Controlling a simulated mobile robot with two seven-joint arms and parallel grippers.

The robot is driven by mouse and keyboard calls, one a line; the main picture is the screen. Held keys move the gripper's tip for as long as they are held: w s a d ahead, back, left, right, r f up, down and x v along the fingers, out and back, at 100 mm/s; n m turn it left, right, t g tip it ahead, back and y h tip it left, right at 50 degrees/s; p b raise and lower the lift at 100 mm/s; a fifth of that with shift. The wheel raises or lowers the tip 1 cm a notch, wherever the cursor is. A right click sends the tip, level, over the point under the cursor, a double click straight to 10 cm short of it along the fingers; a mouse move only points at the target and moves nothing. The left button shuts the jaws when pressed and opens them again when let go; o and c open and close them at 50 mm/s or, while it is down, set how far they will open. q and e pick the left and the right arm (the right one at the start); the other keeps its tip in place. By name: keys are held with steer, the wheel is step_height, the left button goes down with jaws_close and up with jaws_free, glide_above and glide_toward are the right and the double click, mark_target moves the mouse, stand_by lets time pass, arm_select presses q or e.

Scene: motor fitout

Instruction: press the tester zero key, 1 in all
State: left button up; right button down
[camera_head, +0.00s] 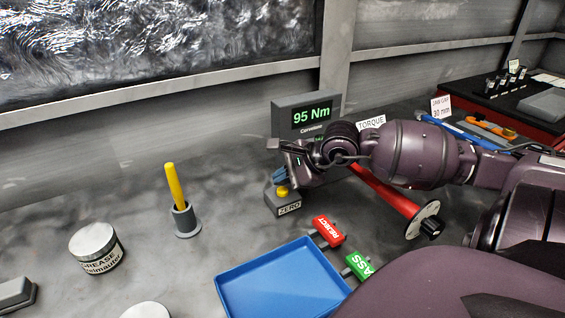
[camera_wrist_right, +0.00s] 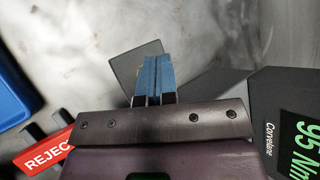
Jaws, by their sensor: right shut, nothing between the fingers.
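The zero key is a yellow button (camera_head: 282,191) on a small dark grey block labelled ZERO (camera_head: 287,207). The tester display (camera_head: 311,114) behind it reads 95 Nm; part of it shows in the right wrist view (camera_wrist_right: 299,140). My right gripper (camera_head: 279,175) is shut and empty, its blue fingertips just above and behind the yellow button in the head view. In the right wrist view the closed blue fingers (camera_wrist_right: 157,75) cover most of the key, with a sliver of yellow at their side. Whether they touch it I cannot tell. My left gripper is not in view.
A blue tray (camera_head: 222,290) lies in front, beside a red REJECT tag (camera_head: 328,231) and a green PASS tag (camera_head: 359,266). A grey cup (camera_head: 186,221) with a yellow stick and a grease tin (camera_head: 96,247) stand left. A red-handled tool (camera_head: 385,190) lies under my right arm.

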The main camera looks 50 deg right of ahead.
steer(key=shift+f, duration=0.35)
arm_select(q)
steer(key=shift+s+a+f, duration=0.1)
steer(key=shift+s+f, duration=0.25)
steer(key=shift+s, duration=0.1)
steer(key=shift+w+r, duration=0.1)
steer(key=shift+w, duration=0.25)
arm_select(e)
steer(key=shift+f, duration=0.4)
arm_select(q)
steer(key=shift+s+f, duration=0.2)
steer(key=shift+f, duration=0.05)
arm_select(e)
steer(key=shift+f, duration=0.1)
steer(key=shift+b, duration=0.3)
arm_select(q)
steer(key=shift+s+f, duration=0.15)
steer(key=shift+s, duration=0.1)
